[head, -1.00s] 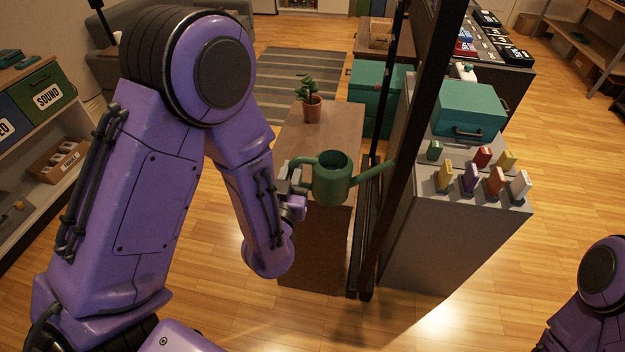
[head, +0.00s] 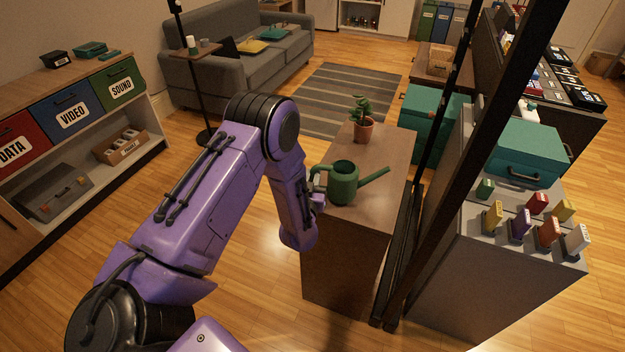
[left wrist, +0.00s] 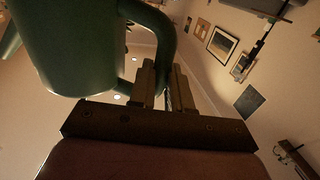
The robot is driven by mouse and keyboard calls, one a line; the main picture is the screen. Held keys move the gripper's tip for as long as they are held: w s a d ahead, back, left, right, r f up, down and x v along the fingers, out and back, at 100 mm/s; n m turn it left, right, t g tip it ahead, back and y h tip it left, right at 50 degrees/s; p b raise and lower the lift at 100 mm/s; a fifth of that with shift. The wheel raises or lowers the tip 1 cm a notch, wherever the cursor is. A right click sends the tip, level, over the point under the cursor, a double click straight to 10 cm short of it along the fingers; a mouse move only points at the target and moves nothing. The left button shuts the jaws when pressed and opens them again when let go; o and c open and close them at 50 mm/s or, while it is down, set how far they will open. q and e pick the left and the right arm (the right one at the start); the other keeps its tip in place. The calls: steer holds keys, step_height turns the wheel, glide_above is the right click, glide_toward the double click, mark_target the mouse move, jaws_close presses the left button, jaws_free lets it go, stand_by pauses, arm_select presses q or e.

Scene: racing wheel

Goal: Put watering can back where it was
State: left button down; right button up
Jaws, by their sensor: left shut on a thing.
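The green watering can (head: 343,184) is upright at the near part of the brown wooden cabinet top (head: 385,160), its spout pointing right. I cannot tell whether its base touches the top. My left gripper (head: 318,184) is at the can's left side, shut on its handle. In the left wrist view the can (left wrist: 70,45) fills the upper left, and its handle passes by the fingers of my left gripper (left wrist: 160,85). My right gripper is not in view.
A potted plant (head: 364,130) stands behind the can on the same top. A dark upright post (head: 440,180) rises just right of the cabinet. Beyond it, a grey cabinet (head: 480,270) carries a teal case (head: 525,150) and several coloured small blocks.

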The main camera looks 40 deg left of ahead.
arm_select(q)
steer(key=shift+a+f, duration=0.1)
steer(key=shift+f, duration=0.55)
steer(key=shift+f, duration=0.1)
steer(key=c, duration=1.1)
jaws_free()
steer(key=b+v, duration=0.3)
steer(key=v, duration=0.8)
steer(key=s+d+f+g+h, duration=0.1)
steer(key=s+f+g, duration=0.3)
steer(key=s+f, duration=0.2)
steer(key=s+d+f+n+g+h, duration=0.1)
steer(key=s+f+g, duration=0.3)
steer(key=s, duration=0.7)
steer(key=s+d+f+g+h, duration=0.1)
steer(key=s+f+g+h, duration=0.1)
steer(key=s+f+g, duration=0.3)
steer(key=shift+s+d+f+n+h, duration=0.15)
steer(key=shift+s+f+n+h, duration=0.15)
steer(key=shift+s+f, duration=1.55)
